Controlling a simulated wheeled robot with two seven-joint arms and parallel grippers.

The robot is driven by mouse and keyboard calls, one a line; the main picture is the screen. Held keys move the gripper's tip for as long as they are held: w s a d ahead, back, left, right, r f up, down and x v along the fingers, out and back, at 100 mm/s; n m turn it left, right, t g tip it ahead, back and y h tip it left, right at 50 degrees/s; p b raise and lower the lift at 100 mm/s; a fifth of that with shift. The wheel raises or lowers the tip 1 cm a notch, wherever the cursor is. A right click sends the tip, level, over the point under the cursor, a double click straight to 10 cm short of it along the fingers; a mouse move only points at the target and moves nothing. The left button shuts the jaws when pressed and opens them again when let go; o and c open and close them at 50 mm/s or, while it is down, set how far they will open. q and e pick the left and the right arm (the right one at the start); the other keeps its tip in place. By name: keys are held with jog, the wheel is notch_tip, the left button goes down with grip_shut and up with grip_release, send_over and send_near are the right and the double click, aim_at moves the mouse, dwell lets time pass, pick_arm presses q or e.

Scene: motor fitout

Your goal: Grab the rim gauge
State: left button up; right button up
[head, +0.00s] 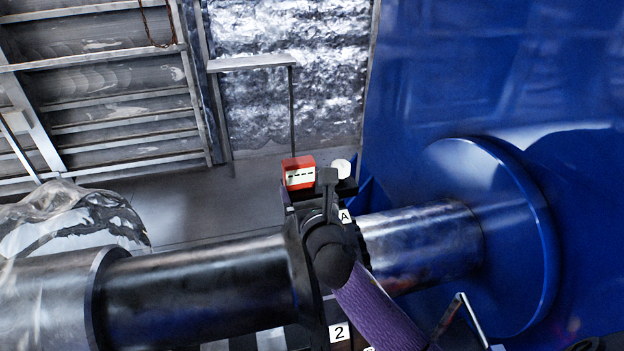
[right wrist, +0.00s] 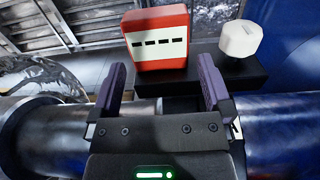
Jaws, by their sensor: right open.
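A red box with a white face and a row of black dashes (head: 299,172) stands on a small dark ledge above the shaft; it looks like the gauge, but I cannot be sure. In the right wrist view the red box (right wrist: 158,42) is upright, ahead of and between my fingers. A white rounded knob-like piece (head: 341,167) sits to its right, also in the right wrist view (right wrist: 240,38). My right gripper (head: 328,178) is open and empty, with its purple-lined fingers (right wrist: 162,84) apart and short of the box. My left gripper is not in view.
A thick metal shaft (head: 200,290) runs across below the ledge into a blue flange (head: 490,230) and blue wall at right. A dark collar with labels A and 2 (head: 340,333) surrounds it. A clear plastic-like wrap (head: 65,215) lies at left. Grey panels stand behind.

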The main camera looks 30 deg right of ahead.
aim_at(301, 180)
jog(key=x, duration=0.5)
jog(key=shift+w+f+b, duration=0.15)
jog(key=shift+w+b, duration=0.1)
jog(key=shift+b, duration=0.05)
jog(key=shift+s, duration=0.1)
grip_shut()
